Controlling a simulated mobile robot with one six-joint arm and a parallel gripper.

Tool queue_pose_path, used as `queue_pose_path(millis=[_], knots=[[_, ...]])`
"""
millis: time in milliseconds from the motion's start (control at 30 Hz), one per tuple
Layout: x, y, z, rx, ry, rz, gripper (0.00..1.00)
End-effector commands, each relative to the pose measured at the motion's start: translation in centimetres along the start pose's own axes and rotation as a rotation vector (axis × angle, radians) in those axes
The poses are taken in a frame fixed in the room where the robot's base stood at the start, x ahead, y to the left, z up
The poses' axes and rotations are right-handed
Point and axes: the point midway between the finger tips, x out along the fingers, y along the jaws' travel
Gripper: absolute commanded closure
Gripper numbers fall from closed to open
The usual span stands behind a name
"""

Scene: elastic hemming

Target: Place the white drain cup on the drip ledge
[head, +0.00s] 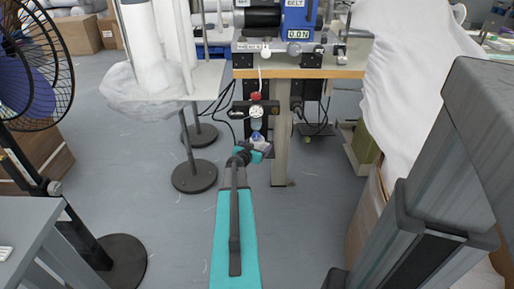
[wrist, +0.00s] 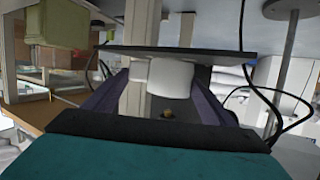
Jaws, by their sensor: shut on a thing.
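The white drain cup (wrist: 170,78) sits between the two dark fingers of my gripper (wrist: 165,95) in the wrist view. The gripper is shut on it. A thin dark flat plate (wrist: 220,54), which looks like the drip ledge, runs across just beyond the cup. The wrist view appears upside down, and I cannot tell whether cup and plate touch. In the head view my gripper (head: 258,146) is below the gauge assembly, with a small pale patch of the cup (head: 260,136) showing. The ledge is largely hidden there.
A gauge (head: 257,112) with a red knob (head: 256,96) is mounted above my gripper, beside the bench leg (head: 281,160). Black cables (head: 222,100) hang to the left. A round stand base (head: 194,176) is on the floor at left. White cloth (head: 405,80) hangs at right.

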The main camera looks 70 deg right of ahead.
Motion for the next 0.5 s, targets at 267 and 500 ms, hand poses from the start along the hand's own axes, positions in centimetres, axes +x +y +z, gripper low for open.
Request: queue_pose_path(millis=[267, 500], knots=[[0.03, 0.03, 0.1, 0.0, 0.0, 0.0, 0.14], [0.04, 0.04, 0.09, 0.0, 0.0, 0.001, 0.03]])
